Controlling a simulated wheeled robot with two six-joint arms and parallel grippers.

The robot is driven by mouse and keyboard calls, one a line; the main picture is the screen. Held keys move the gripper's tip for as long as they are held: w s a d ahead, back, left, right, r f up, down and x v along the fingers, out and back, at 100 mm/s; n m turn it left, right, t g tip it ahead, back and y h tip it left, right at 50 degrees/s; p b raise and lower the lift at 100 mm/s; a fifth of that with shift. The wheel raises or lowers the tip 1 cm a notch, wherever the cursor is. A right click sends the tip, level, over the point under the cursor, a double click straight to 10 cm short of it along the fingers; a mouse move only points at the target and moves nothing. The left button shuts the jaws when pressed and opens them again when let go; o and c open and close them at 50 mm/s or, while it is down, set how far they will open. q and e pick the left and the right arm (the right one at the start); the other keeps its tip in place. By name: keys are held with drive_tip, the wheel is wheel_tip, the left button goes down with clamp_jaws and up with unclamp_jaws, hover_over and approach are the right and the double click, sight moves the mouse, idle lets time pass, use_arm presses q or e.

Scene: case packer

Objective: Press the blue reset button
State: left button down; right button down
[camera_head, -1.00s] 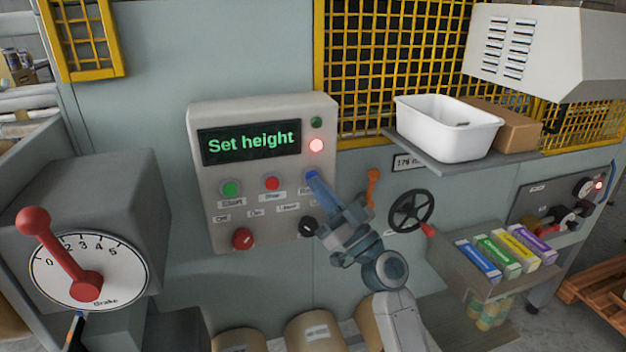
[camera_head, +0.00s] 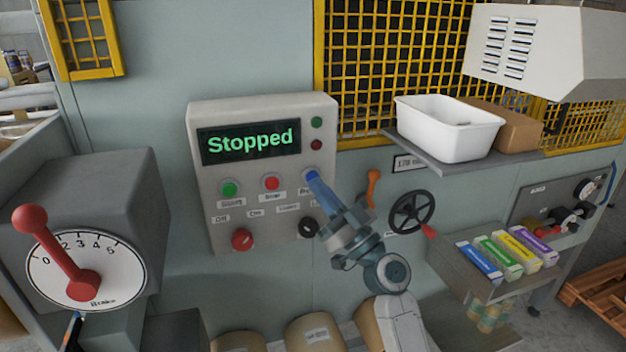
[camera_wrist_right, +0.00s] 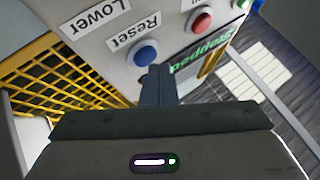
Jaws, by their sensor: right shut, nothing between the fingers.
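The blue reset button (camera_head: 311,174) is on the grey control panel (camera_head: 263,112), below and right of its display. The display (camera_head: 251,141) reads "Stopped". In the right wrist view the round blue button (camera_wrist_right: 146,53) shows beside its "Reset" label. My right gripper (camera_head: 319,186) is shut and empty, with its fingertips at the button. The right wrist view shows the shut fingers (camera_wrist_right: 156,75) close against the button's edge; I cannot tell whether they touch it. The fingers partly cover the button's lower right side in the head view.
A green button (camera_head: 230,189), a red button (camera_head: 271,183) and a red knob (camera_head: 242,239) are on the same panel. An orange lever (camera_head: 372,187) and a black handwheel (camera_head: 411,211) are right of my gripper. A red brake lever (camera_head: 58,252) stands at left.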

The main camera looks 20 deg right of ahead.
drive_tip(key=shift+s, duration=0.35)
drive_tip(key=shift+s+d+b, duration=0.1)
drive_tip(key=shift+s+b, duration=0.2)
drive_tip(key=shift+s, duration=2.2)
